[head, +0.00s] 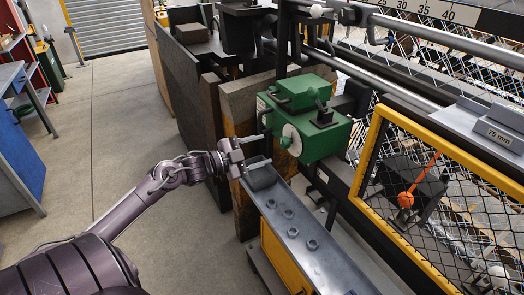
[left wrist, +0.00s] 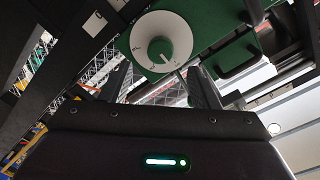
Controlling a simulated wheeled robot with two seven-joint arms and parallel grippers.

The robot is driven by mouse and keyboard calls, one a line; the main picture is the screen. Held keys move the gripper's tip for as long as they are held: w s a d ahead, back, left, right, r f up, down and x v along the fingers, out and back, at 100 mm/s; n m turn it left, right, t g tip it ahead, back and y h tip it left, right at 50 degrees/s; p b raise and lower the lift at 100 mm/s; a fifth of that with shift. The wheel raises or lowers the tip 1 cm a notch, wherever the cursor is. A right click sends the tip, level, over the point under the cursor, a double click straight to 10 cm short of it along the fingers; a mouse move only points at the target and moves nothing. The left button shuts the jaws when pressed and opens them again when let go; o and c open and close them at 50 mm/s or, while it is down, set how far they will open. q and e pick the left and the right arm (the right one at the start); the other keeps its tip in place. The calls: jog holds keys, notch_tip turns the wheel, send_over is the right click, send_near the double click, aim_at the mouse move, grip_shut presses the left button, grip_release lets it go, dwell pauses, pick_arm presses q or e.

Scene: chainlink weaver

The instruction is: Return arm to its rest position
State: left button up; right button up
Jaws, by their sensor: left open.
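My left gripper (head: 259,151) reaches in from the left in the head view. It is open, with nothing between its fingers, and sits just left of a green machine box (head: 318,137) with a white round dial (head: 291,140). In the left wrist view the two fingers of the left gripper (left wrist: 161,84) stand apart, and the white dial (left wrist: 160,41) with its central knob shows beyond them. I cannot tell how close the fingertips are to the dial. My right gripper is in neither view.
A grey bolted rail (head: 303,247) runs below the gripper. A yellow-framed mesh guard (head: 365,150) with an orange-knobbed lever (head: 405,199) stands at the right. A blue cabinet (head: 20,155) is at the left. The concrete floor (head: 115,120) between is open.

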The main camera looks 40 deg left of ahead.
pick_arm(q)
jog(key=shift+f, duration=0.15)
jog(key=s+a+f+n+g+y, duration=0.1)
jog(key=s+a+f+n+y, duration=0.15)
jog(key=f, duration=0.85)
jog(key=s+a+f+n+g+y, duration=0.1)
jog(key=s+a+f+n+y, duration=0.2)
jog(key=f, duration=0.8)
jog(key=s+d+f+n+g+y, duration=0.15)
jog(key=s+f, duration=0.25)
jog(key=f, duration=0.5)
jog(key=s+d+f+n+g, duration=0.2)
jog(key=s+d+f, duration=0.15)
jog(key=f, duration=0.45)
jog(key=s+d+f+g, duration=0.3)
jog(key=s+d+f, duration=0.3)
jog(key=s, duration=0.4)
jog(key=s+d+f+n+g, duration=0.1)
jog(key=s+d+f+g, duration=0.2)
jog(key=s+d+f, duration=0.3)
jog(key=s+d+f+n+g+b, duration=0.1)
jog(key=s+d+f+g, duration=0.2)
jog(key=s+d+f, duration=0.4)
jog(key=s+f, duration=0.2)
jog(key=s, duration=0.6)
jog(key=shift+s+f, duration=0.3)
jog(key=shift+f, duration=0.05)
jog(key=shift+g, duration=0.25)
